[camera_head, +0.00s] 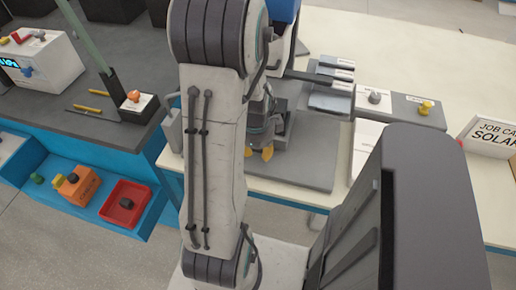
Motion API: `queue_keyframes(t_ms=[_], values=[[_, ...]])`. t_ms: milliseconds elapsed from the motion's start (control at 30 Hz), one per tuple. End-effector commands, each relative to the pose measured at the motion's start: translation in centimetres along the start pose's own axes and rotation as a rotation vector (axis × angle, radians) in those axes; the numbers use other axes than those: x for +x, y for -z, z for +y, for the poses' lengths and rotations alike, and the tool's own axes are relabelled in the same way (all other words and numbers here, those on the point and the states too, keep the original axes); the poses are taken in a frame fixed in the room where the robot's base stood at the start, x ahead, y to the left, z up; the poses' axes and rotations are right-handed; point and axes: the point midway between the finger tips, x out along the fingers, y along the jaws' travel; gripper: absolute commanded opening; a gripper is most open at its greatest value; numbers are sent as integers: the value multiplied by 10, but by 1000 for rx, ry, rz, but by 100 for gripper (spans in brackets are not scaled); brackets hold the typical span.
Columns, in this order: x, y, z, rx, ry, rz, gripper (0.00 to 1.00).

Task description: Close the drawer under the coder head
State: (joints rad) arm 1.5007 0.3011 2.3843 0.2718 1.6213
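My gripper (259,153) is low in the middle of the view, partly behind my arm. Its two yellow-orange tips show a little apart, with nothing seen between them. It is over or beside a grey base plate (315,172) on the cream table. A dark grey machine part (297,130) stands on this plate just right of the gripper, and a blue part (284,8) shows above it at the top edge. This may be the coder head, but my arm hides much of it. I cannot make out the drawer or how far it is open.
Right of the plate are labelled grey blocks (333,98), a dark knob (375,97) and a yellow knob (426,107). A job card sign (490,137) stands farther right.

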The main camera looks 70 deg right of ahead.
Motion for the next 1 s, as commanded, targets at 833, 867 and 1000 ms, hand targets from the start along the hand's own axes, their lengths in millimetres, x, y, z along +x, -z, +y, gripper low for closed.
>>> queue_keyframes(t_ms=[833, 867, 1000], values=[[0, 0, 1, 0, -3, 0, 0], [0, 0, 1, -1, -3, 0, 0], [1, 0, 2, -1, -5, 0, 0]])
